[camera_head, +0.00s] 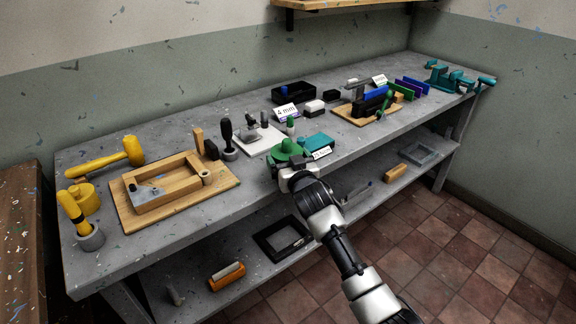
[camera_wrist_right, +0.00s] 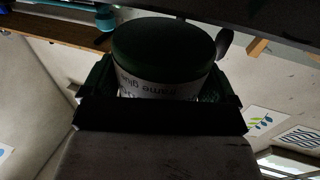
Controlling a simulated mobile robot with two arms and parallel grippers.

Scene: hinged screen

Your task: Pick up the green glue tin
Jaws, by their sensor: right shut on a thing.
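The green glue tin (camera_head: 288,148) is at the front edge of the grey workbench in the head view, at the end of my right arm. In the right wrist view the tin (camera_wrist_right: 164,55) is a dark green round lid above a pale label reading "frame glue". My right gripper (camera_head: 288,168) is shut on the tin, with a finger on each side of it in the wrist view (camera_wrist_right: 160,95). From the head view I cannot tell whether the tin touches the bench. My left gripper is not in view.
A teal block (camera_head: 316,141) with a white label lies just right of the tin. A wooden frame on a board (camera_head: 218,200), a yellow mallet (camera_head: 105,160) and a teal vice (camera_head: 445,78) stand on the bench (camera_head: 180,245). A lower shelf (camera_head: 195,295) holds an orange block (camera_head: 227,276).

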